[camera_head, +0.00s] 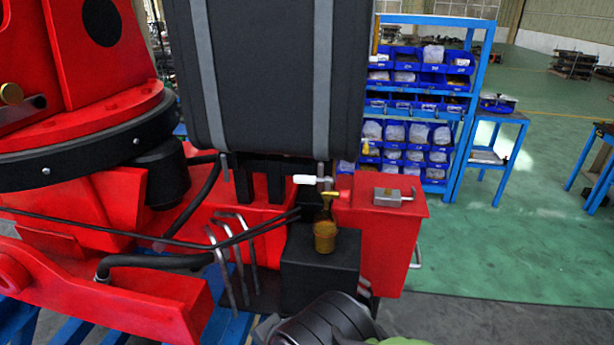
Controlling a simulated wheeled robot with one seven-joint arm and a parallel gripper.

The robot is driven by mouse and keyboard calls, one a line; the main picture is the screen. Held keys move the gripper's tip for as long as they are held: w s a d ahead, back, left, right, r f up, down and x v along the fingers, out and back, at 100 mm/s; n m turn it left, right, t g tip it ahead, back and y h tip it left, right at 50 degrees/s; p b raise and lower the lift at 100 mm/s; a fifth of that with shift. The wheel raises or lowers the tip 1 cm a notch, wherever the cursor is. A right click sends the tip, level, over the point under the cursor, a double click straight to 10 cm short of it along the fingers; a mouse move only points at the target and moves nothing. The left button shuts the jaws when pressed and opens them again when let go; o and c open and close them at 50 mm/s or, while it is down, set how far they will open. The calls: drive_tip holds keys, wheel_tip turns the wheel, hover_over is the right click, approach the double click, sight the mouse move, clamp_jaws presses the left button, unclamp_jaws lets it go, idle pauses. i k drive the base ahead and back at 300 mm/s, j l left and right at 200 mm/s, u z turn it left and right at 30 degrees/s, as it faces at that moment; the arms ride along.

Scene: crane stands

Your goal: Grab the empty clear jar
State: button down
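A small jar (325,237) stands upright on top of a black box, below a brass-coloured tap (331,194). It looks amber-brown rather than clear and seems to hold a brown liquid. A thin brown streak shows between the tap and the jar. I see no clearly empty clear jar. A dark rounded part at the bottom edge appears to be mine, in front of the black box. No gripper fingers show, so I cannot see whether my gripper is open or what it holds.
The black box (318,278) sits beside a red cabinet (385,235) with a metal block (393,196) on top. A large dark tank (275,75) hangs above. Hoses and bent metal pipes (238,255) crowd the left. Blue bin shelves (415,105) stand behind; green floor is open at right.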

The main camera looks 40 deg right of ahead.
sight(325, 224)
drive_tip(key=z, duration=1.25)
drive_tip(key=i+j+u, duration=0.2)
drive_tip(key=u, duration=0.15)
drive_tip(key=i+j+u, duration=0.3)
drive_tip(key=k+l, duration=0.1)
